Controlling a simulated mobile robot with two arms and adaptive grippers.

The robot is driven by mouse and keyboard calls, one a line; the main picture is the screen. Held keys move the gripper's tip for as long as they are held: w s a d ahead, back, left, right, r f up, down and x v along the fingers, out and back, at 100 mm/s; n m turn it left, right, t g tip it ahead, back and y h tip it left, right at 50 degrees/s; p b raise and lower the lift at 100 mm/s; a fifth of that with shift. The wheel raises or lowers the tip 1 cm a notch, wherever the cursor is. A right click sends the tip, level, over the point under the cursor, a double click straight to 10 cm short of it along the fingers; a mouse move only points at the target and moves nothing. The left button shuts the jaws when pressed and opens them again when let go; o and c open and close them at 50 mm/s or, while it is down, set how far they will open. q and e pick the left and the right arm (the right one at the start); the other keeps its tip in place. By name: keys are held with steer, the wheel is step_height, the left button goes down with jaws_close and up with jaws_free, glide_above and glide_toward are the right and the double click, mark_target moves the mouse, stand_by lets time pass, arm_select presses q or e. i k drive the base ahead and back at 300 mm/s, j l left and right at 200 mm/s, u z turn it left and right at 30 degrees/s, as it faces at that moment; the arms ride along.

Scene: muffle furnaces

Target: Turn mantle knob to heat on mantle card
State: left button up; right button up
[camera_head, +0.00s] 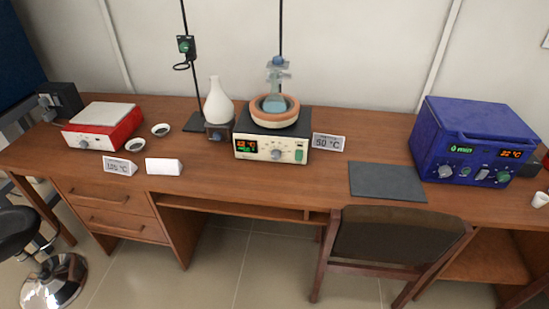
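A cream unit (271,148) with a dark top stands mid-table. It has an orange-green display, a grey knob (276,154) and a green knob (299,155), and carries a terracotta bowl (285,121) with clamped glassware above. Left of it, a white flask-shaped vessel (218,100) sits on a small dark base with a knob (216,136) on its front. A card (328,143) reading about 50 °C stands right of the cream unit. Another card (121,167) seems to read 105 °C; a white card (164,166) shows no readable text. Which unit is the mantle is unclear. Neither gripper is in view.
A red hotplate (103,127) and two small dishes (161,130) are at left. A blue furnace (474,140) stands at right, beside a dark mat (387,181). A chair (392,240) blocks part of the table front; a stool (40,255) is at left.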

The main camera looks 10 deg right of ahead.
mark_target(276, 154)
steer(key=i+j+z, duration=0.65)
steer(key=i+j, duration=0.05)
steer(key=i, duration=0.1)
